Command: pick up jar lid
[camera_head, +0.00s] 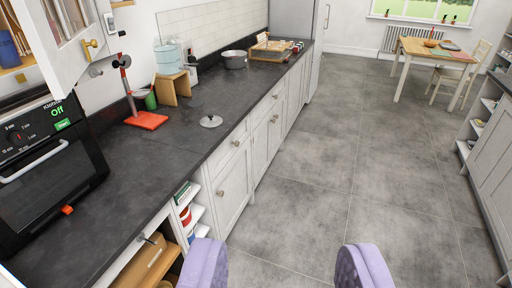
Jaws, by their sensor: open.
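A small round grey lid with a knob on top (211,121) lies flat on the dark countertop (150,165), close to its front edge. It is the only loose lid I can make out, though I cannot tell for sure that it is the jar lid. My gripper (284,266) shows as two purple fingers at the bottom of the view, wide apart with only floor between them. It is open and empty, in front of the counter and well short of the lid.
An open cabinet door (62,35) hangs at upper left above an oven (45,165). The grey floor (340,160) is clear.

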